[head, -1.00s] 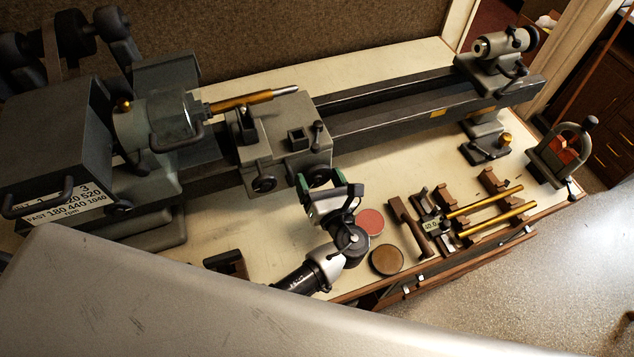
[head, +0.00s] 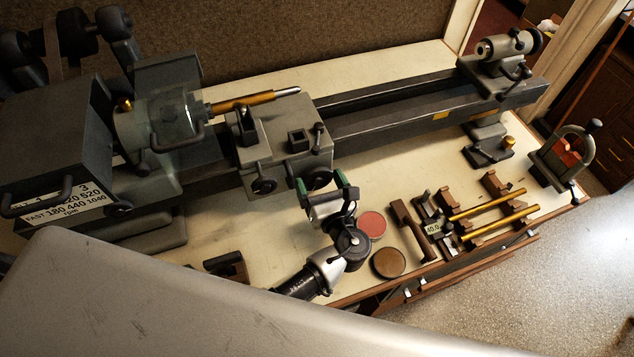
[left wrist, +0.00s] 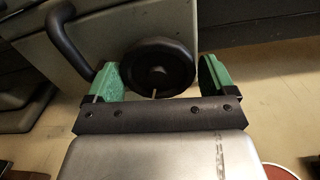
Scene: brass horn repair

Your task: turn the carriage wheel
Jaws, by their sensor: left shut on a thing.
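The right-hand one, the carriage wheel (head: 319,179), lies between the green fingertips of my left gripper (head: 322,188). In the left wrist view the wheel (left wrist: 157,66) is a round black rim with a hub, held between the green fingers of the left gripper (left wrist: 160,78). The gripper is shut on it from the front. My right gripper is in neither view.
A red disc (head: 372,224) and a brown disc (head: 388,263) lie near my left wrist. Brass rods (head: 500,215) rest on brown supports to the right. The headstock (head: 60,150) stands left, the tailstock (head: 500,55) far right. The bench front edge runs below.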

